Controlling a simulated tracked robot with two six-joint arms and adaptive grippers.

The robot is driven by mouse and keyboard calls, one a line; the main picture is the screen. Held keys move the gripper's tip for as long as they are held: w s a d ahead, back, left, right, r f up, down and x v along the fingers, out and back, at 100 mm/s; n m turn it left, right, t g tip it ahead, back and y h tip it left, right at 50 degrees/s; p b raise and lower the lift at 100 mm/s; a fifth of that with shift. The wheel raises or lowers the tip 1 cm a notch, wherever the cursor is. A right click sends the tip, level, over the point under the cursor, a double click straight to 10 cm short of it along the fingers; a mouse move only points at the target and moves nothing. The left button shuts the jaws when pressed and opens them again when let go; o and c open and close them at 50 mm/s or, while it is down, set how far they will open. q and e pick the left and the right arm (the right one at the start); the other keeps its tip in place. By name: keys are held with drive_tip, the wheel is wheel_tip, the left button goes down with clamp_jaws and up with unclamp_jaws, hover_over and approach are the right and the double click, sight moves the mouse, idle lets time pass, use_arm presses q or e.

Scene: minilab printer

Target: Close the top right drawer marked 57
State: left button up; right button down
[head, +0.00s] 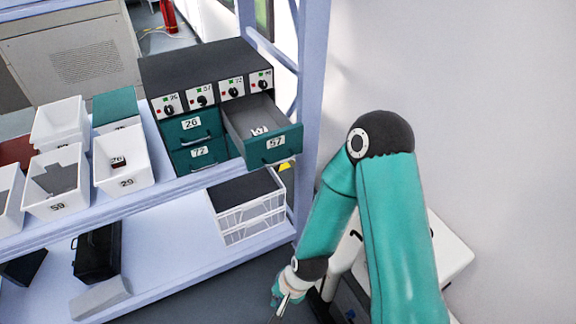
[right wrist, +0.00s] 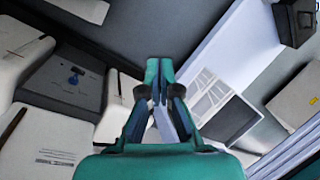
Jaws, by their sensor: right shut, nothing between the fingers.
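The top right drawer marked 57 (head: 274,148) is teal-fronted and stands pulled out of the dark cabinet (head: 190,66) in the head view. Small white items lie inside it. My right arm hangs at the right of the head view, with its gripper (head: 277,307) low at the bottom edge, below and apart from the drawer. In the right wrist view the gripper (right wrist: 159,84) is shut and empty. The drawer cannot be made out in that view. My left gripper is not in view.
Drawers marked 26 (head: 190,125) and 72 (head: 196,154) sit shut left of it. White bins (head: 122,160) stand on the shelf at left. A white crate (head: 250,215) is on the lower shelf. A shelf post (head: 309,100) rises right of the drawer.

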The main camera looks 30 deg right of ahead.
drive_tip(key=w+d+r+m+t+h, duration=0.1)
drive_tip(key=w+d+r+m+t, duration=0.3)
drive_tip(key=r, duration=0.5)
drive_tip(key=w+d+r+m+t+h, duration=0.1)
drive_tip(key=d+r+t+h, duration=0.1)
drive_tip(key=d+r, duration=0.6)
drive_tip(key=w+d+r+m+t+h, duration=0.1)
drive_tip(key=w+d+r+m+t, duration=0.2)
drive_tip(key=r, duration=0.8)
drive_tip(key=w+a+r+p+x, duration=0.1)
drive_tip(key=r+x, duration=0.1)
drive_tip(key=x, duration=1)
drive_tip(key=shift+w+d, duration=0.35)
drive_tip(key=shift+d, duration=0.15)
drive_tip(key=shift+d+f, duration=0.1)
drive_tip(key=shift+f, duration=0.05)
